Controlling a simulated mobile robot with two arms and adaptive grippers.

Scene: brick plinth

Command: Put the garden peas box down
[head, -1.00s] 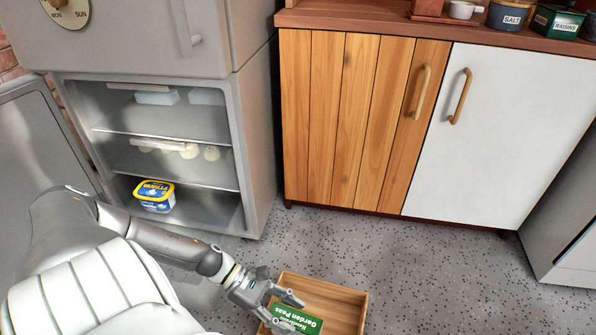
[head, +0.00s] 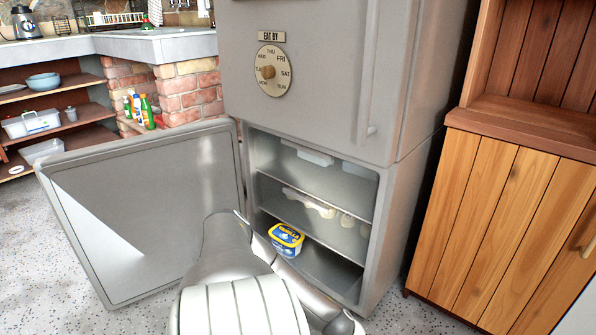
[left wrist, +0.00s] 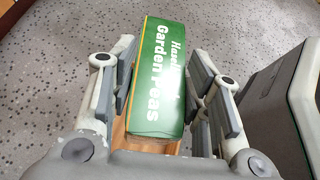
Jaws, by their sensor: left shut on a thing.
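The garden peas box (left wrist: 162,75) is a green carton with white lettering, close up in the left wrist view. My left gripper (left wrist: 160,82) has its fingers on either side of the box and is shut on it. A tan strip (left wrist: 122,138) shows beneath the box; I cannot tell what it belongs to. The speckled floor lies behind. In the head view only part of my left arm shows at the bottom, and the box and gripper are out of that picture. My right gripper is in neither view.
The lower compartment of the grey fridge (head: 385,215) is open, its door (head: 150,215) swung left. A blue and yellow tub (head: 286,238) stands on its bottom level; white items (head: 312,203) sit above. A wooden cabinet (head: 500,225) stands right. Low shelves (head: 70,128) are at far left.

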